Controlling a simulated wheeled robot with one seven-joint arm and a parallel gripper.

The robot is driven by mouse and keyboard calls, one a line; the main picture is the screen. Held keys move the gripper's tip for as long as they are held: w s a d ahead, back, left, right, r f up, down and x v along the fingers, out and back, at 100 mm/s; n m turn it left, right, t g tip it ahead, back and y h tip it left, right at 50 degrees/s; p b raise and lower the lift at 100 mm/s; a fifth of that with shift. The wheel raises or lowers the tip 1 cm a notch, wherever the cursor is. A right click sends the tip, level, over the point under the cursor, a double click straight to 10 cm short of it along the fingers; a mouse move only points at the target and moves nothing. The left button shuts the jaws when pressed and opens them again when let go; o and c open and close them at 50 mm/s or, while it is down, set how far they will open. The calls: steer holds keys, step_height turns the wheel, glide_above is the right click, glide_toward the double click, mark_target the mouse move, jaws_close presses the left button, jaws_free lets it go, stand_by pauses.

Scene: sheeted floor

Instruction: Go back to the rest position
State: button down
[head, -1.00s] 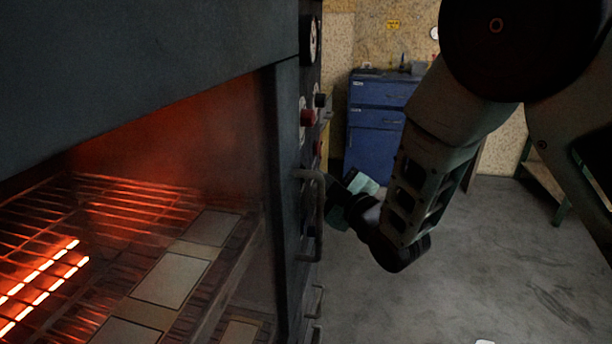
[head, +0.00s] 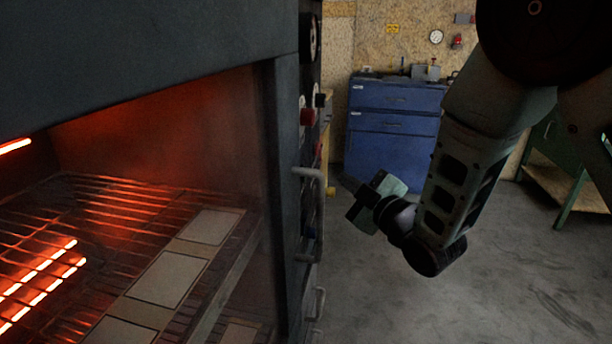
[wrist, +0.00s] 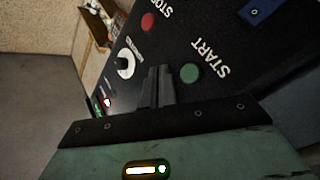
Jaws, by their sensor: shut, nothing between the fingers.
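My gripper (wrist: 158,86) shows in the wrist view with its two dark fingers together and nothing between them. It faces a black control panel (wrist: 205,45) with a green START button (wrist: 189,73), a red STOP button (wrist: 149,21) and a white-ringed knob (wrist: 125,64). The fingers appear in front of the panel, between the knob and the green button. In the head view my arm hangs at the right and its wrist end is just right of the oven's front, apart from the handle; the fingertips are hard to make out there.
The oven (head: 284,180) fills the left, with glowing heater bars (head: 40,285), a wire rack (head: 110,200) and pale plates (head: 165,278). A handle (head: 309,215) sticks out from its front. A blue cabinet (head: 390,130) and a green-legged bench (head: 565,180) stand behind. Floor between is clear.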

stand_by(0.4)
steer(key=s+d+r+m+g+h+p, duration=0.2)
steer(key=s+g, duration=0.3)
steer(key=s, duration=0.6)
steer(key=s+d+r+m+g+h+p, duration=0.2)
steer(key=s+m+g+h+p, duration=0.2)
steer(key=s, duration=0.7)
steer(key=s+d+r+m+g+h+p, duration=0.2)
steer(key=s+g, duration=0.4)
steer(key=s, duration=0.5)
steer(key=shift+s+d+m+g+h+p, duration=0.45)
steer(key=shift+h+p, duration=0.25)
steer(key=shift+h, duration=0.1)
